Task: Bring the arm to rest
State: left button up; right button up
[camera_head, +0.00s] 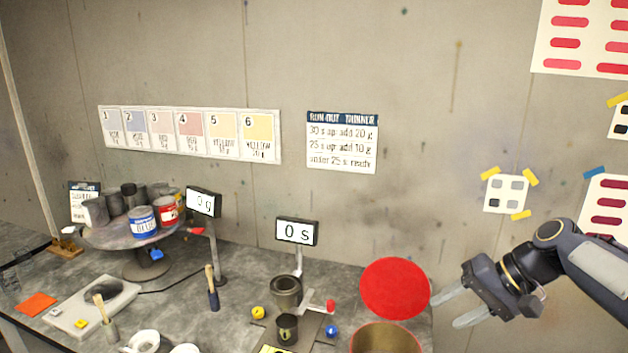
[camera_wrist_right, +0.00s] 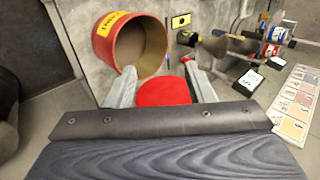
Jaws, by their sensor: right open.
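My right gripper (camera_head: 450,308) is at the right of the head view, with its arm coming in from the right edge. Its two fingers are apart with nothing between them. It is just right of an upright-looking red disc (camera_head: 395,288) and above the right end of the bench. In the wrist view the fingers of the right gripper (camera_wrist_right: 163,88) are spread, and the red disc (camera_wrist_right: 162,92) shows beyond and between them. I cannot tell whether they touch it. My left gripper is in neither view.
A large open red bucket (camera_wrist_right: 130,45) stands near the gripper; its rim also shows in the head view (camera_head: 386,328). The grey bench (camera_head: 180,318) holds a timer display (camera_head: 297,232), a small cup (camera_head: 287,330), and a round stand (camera_head: 110,238) with several cans. The wall is behind.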

jog(key=s+a+f+t+h, duration=0.1)
jog(key=s+f, duration=0.2)
jog(key=s, duration=0.5)
jog(key=s+a+f+n+t+h, duration=0.1)
jog(key=s+a+f, duration=0.1)
jog(key=s, duration=0.6)
jog(key=s+a+f+n+t+h+b, duration=0.1)
jog(key=s+a+f+h, duration=0.1)
jog(key=s+f, duration=0.3)
jog(key=s, duration=0.4)
